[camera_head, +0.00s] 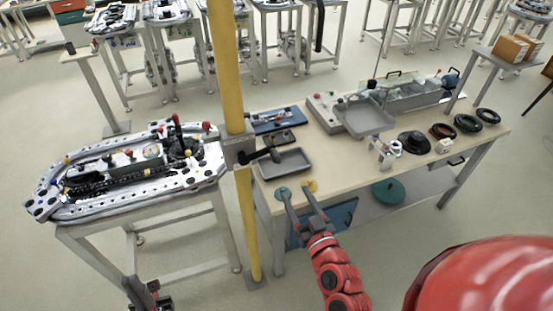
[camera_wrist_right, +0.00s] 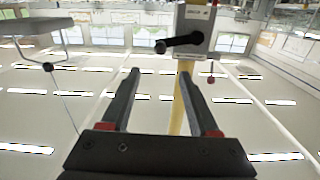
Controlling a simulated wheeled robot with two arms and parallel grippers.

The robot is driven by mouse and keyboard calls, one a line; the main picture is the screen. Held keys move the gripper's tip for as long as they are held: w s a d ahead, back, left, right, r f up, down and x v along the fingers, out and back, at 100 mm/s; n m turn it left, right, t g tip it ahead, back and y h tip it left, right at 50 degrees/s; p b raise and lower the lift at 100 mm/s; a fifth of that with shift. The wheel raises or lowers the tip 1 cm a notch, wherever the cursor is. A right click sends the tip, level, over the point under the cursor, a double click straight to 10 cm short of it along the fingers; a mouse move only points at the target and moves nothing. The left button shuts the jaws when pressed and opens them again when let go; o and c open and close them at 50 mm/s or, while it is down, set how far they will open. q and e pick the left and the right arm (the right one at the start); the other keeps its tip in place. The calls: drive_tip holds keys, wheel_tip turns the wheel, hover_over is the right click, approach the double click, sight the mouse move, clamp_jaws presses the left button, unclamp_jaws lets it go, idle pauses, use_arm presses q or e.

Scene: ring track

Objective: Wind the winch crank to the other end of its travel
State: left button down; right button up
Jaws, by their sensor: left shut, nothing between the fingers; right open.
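The winch is a grey box (camera_head: 238,150) fixed to a yellow post. Its black crank (camera_head: 259,155) points right from the box, with a dark knob at its end. In the right wrist view the crank (camera_wrist_right: 183,41) lies ahead of the fingers, its knob toward the left. My right gripper (camera_head: 299,195) is open and empty, in front of and below the crank, apart from it; its fingers also show in the wrist view (camera_wrist_right: 159,75). My left gripper (camera_head: 150,294) is shut and empty at the bottom left, far from the crank.
A workbench (camera_head: 350,175) right of the post holds a grey tray (camera_head: 287,163), a raised tray (camera_head: 364,118) and several dark rings. A ring-shaped track table (camera_head: 130,170) stands left of the post. Open floor lies in front.

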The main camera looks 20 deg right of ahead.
sight(278, 162)
drive_tip(key=w+b, duration=0.3)
drive_tip(key=w, duration=0.1)
drive_tip(key=w+b, duration=0.7)
drive_tip(key=w, duration=0.1)
drive_tip(key=shift+w+a+f, duration=0.15)
drive_tip(key=shift+a+f, duration=0.1)
drive_tip(key=shift+w+r+p, duration=0.25)
drive_tip(key=shift+w+p, duration=0.05)
drive_tip(key=shift+w, duration=1.25)
clamp_jaws()
